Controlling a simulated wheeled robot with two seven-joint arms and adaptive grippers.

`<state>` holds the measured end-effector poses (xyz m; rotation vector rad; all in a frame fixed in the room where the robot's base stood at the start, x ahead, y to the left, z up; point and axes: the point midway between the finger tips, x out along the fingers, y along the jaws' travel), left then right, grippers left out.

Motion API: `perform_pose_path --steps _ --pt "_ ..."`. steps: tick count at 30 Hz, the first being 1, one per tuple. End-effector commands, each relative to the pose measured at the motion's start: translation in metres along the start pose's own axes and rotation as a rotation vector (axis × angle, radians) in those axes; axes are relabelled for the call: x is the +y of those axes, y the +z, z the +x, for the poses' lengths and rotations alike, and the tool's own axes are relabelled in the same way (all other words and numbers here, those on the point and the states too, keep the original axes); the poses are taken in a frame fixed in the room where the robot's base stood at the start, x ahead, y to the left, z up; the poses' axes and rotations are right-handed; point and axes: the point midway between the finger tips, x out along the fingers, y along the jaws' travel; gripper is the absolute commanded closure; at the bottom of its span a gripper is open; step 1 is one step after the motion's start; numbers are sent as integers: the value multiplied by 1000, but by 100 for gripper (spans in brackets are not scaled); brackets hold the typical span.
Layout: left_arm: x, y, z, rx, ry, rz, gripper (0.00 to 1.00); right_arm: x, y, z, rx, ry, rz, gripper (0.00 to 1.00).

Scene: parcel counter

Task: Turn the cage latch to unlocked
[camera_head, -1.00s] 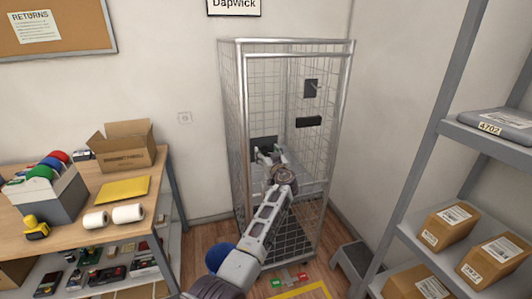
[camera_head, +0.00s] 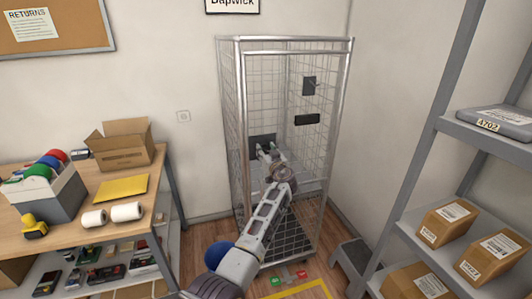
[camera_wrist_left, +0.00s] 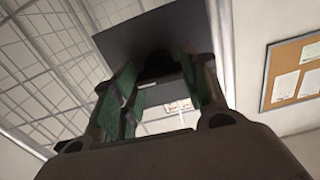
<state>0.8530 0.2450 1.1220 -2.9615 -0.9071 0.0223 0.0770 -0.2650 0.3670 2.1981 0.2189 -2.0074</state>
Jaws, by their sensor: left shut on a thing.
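The tall wire cage (camera_head: 240,110) stands in the room's corner. A dark plate (camera_head: 262,139) is on its left front side, and it fills the upper middle of the left wrist view (camera_wrist_left: 150,35). My left gripper (camera_head: 264,152) is at this plate; in the left wrist view its green-padded fingers (camera_wrist_left: 160,78) are shut on a small dark part, the latch handle (camera_wrist_left: 158,66). The fingers hide much of the handle, so I cannot tell its angle. My right gripper is not in view.
A second dark plate with a small lever (camera_head: 309,86) and a black bar (camera_head: 307,119) are higher on the cage. A wooden table (camera_head: 70,235) stands at left, a grey shelf with parcels (camera_head: 420,248) at right. A grey step stool (camera_head: 350,262) is near the cage.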

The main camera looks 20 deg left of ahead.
Motion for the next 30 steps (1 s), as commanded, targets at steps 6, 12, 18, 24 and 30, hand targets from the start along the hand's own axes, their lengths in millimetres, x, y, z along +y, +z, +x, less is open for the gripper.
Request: perform_pose_path --steps 6,12,18,24,30 --pt "1 0 0 3 1 82 80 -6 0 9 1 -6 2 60" --pt "1 0 0 4 1 193 80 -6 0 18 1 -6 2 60" --pt "1 1 0 3 1 321 80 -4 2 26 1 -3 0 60" --pt "2 0 0 3 1 454 80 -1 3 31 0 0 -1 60" --pt "2 0 0 3 0 594 80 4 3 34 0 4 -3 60"
